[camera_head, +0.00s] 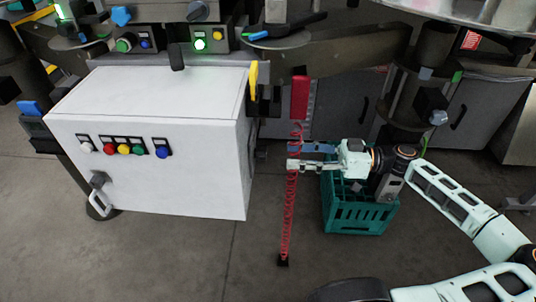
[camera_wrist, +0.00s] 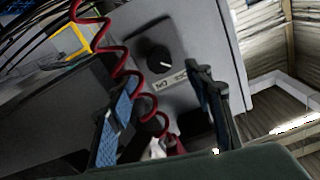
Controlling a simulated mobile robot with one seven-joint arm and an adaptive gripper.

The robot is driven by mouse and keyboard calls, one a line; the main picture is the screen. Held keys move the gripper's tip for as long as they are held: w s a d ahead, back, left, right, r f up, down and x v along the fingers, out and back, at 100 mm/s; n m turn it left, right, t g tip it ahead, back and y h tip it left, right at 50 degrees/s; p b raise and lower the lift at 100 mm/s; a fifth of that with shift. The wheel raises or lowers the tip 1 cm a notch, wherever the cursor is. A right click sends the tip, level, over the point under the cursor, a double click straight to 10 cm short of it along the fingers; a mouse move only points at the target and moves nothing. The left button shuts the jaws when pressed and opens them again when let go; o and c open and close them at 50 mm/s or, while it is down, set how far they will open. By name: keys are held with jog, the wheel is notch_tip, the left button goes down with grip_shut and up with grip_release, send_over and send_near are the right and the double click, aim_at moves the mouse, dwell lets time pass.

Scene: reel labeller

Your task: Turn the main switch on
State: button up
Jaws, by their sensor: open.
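In the wrist view a black rotary knob (camera_wrist: 158,57) with a pale pointer line sits on a grey panel (camera_wrist: 200,35), above small labels too small to read. It looks like the main switch; I cannot pick it out in the head view. My gripper (camera_head: 291,157) is open and empty, to the right of the white cabinet (camera_head: 190,180), pointing left. In the wrist view its blue-padded fingers (camera_wrist: 163,102) stand apart, with the knob beyond and between them, not touching.
A red coiled cable (camera_head: 289,210) hangs at my fingertips and crosses the wrist view (camera_wrist: 122,55). A teal crate (camera_head: 360,214) stands on the floor below my wrist. The white cabinet's front carries several coloured buttons (camera_head: 123,149). Floor in front of the cabinet is clear.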

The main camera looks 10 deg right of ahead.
aim_at(262, 153)
jog(key=b+x, duration=0.1)
jog(key=x, duration=0.6)
jog(key=shift+w+a, duration=0.15)
jog(key=shift+a, duration=0.2)
jog(key=shift+c, duration=0.3)
jog(key=shift+f, duration=0.1)
jog(key=c, duration=1.1)
jog(key=shift+m+p, duration=6.55)
jog(key=shift+m, duration=2.35)
